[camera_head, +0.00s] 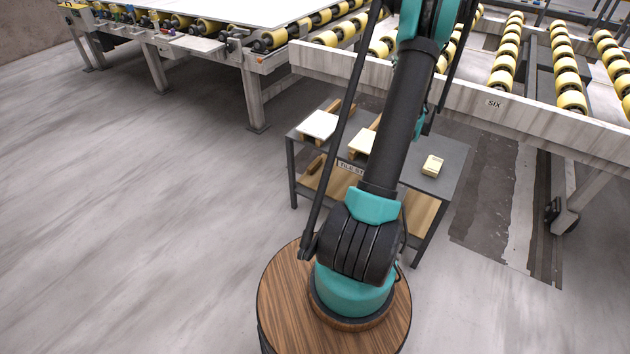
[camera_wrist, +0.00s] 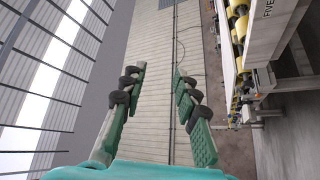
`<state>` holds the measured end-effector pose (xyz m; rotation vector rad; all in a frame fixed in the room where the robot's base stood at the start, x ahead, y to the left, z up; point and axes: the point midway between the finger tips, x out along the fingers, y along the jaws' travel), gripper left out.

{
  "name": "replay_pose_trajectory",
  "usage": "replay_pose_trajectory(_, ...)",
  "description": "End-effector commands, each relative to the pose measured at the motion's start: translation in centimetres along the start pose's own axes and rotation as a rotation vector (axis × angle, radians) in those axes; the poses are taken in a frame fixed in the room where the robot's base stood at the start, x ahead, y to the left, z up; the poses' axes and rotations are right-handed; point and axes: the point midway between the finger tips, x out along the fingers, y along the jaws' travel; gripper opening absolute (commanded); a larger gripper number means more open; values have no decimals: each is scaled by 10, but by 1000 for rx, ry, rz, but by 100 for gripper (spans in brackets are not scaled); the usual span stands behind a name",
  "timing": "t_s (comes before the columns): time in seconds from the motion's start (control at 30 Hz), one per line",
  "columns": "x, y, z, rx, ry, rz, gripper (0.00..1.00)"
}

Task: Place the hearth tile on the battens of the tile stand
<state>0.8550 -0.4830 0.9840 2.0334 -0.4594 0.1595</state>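The tile stand (camera_head: 456,155) is a dark grey table with a lower wooden shelf, partly hidden behind my arm in the head view. A label that begins "TILE ST" is on its front edge. A white tile (camera_head: 318,124) lies at its left end on wooden battens (camera_head: 333,108). A second pale slab (camera_head: 361,142) sits on wood near the middle, partly covered by my arm. I cannot tell which one is the hearth tile. My gripper (camera_wrist: 160,70) shows in the wrist view, open with nothing between its fingers, pointing away from the stand.
A small cream block (camera_head: 432,166) lies on the stand's right part. Roller conveyors (camera_head: 508,60) run behind the stand, with a beam (camera_head: 470,100) marked SIX close by. A large white slab (camera_head: 220,12) lies on the left conveyor. The floor at left is clear.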

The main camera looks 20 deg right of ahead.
Motion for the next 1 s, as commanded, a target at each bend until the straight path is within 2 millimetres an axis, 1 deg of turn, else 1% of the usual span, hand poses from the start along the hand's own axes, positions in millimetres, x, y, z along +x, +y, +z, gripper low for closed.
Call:
replay_pose_trajectory(0.03, 2, 4, -21, 46, -42, 1, 30)
replay_pose_trajectory(0.13, -1, 8, -49, 137, -144, -4, 30)
replay_pose_trajectory(0.23, -14, 4, -75, 230, -248, -27, 30)
replay_pose_trajectory(0.37, -43, -11, -107, 346, -386, -83, 30)
replay_pose_trajectory(0.47, -75, -28, -132, 431, -493, -146, 30)
replay_pose_trajectory(0.57, -116, -50, -156, 508, -601, -227, 30)
replay_pose_trajectory(0.6, -135, -60, -166, 537, -643, -264, 30)
replay_pose_trajectory(0.67, -166, -75, -180, 576, -707, -324, 30)
replay_pose_trajectory(0.7, -188, -85, -190, 599, -749, -368, 30)
replay_pose_trajectory(0.77, -223, -100, -204, 632, -813, -438, 30)
replay_pose_trajectory(0.8, -248, -110, -213, 651, -854, -488, 30)
replay_pose_trajectory(0.87, -287, -124, -227, 673, -917, -566, 30)
replay_pose_trajectory(0.9, -314, -134, -236, 685, -957, -621, 30)
replay_pose_trajectory(0.97, -354, -145, -247, 698, -1014, -701, 30)
replay_pose_trajectory(1.0, -379, -152, -254, 704, -1047, -753, 30)
